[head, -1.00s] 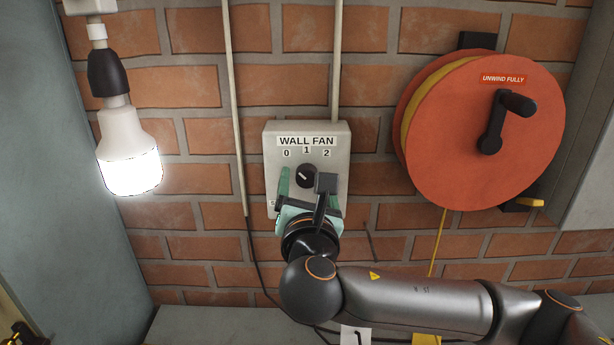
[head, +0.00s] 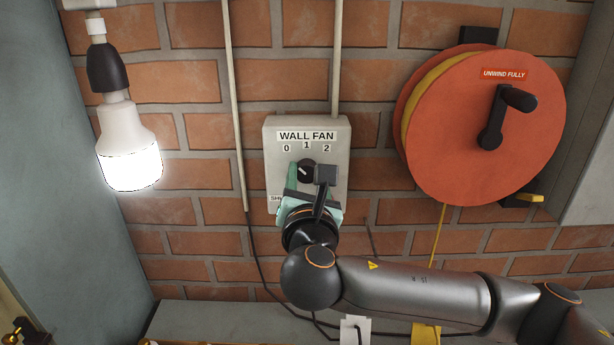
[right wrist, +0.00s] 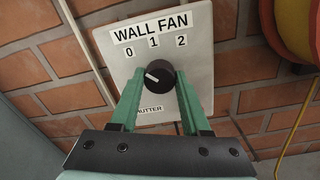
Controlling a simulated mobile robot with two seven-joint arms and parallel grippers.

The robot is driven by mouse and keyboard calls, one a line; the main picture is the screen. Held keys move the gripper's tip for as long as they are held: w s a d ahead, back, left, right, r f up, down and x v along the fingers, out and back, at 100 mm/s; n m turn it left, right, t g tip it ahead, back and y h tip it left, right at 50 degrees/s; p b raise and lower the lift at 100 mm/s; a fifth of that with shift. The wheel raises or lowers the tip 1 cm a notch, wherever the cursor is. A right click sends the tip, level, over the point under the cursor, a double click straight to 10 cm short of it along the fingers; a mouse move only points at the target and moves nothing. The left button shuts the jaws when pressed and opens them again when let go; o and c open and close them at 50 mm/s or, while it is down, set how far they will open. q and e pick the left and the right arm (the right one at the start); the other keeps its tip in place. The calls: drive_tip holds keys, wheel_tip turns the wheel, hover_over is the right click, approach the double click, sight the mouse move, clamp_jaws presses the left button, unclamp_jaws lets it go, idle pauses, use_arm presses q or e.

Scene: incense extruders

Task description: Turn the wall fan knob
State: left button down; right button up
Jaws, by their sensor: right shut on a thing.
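The wall fan switch is a pale grey box (head: 337,160) on the brick wall, labelled WALL FAN with marks 0, 1 and 2. Its round black knob (head: 305,165) has a white pointer line aimed to the upper left, towards the 0 side. The knob (right wrist: 158,75) shows clearly in the right wrist view. My right gripper (head: 306,172) has its green fingers on the knob's left and right sides, shut on it. The lower label on the box is partly hidden by the fingers. My left gripper is not in view.
A lit bulb (head: 130,165) hangs at the left. An orange reel (head: 465,135) with a crank and yellow cord is on the wall at the right. Pale conduits (head: 236,100) run up the wall. A grey ledge (head: 215,315) lies below.

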clamp_jaws()
drive_tip(key=shift+m, duration=0.4)
drive_tip(key=m+b, duration=0.1)
drive_tip(key=m, duration=0.1)
drive_tip(key=shift+f+m, duration=0.15)
drive_tip(key=shift+m, duration=0.15)
drive_tip(key=m+b, duration=0.1)
drive_tip(key=m, duration=0.4)
drive_tip(key=shift+b, duration=0.4)
drive_tip(key=shift+m, duration=0.4)
drive_tip(key=o, duration=1.1)
unclamp_jaws()
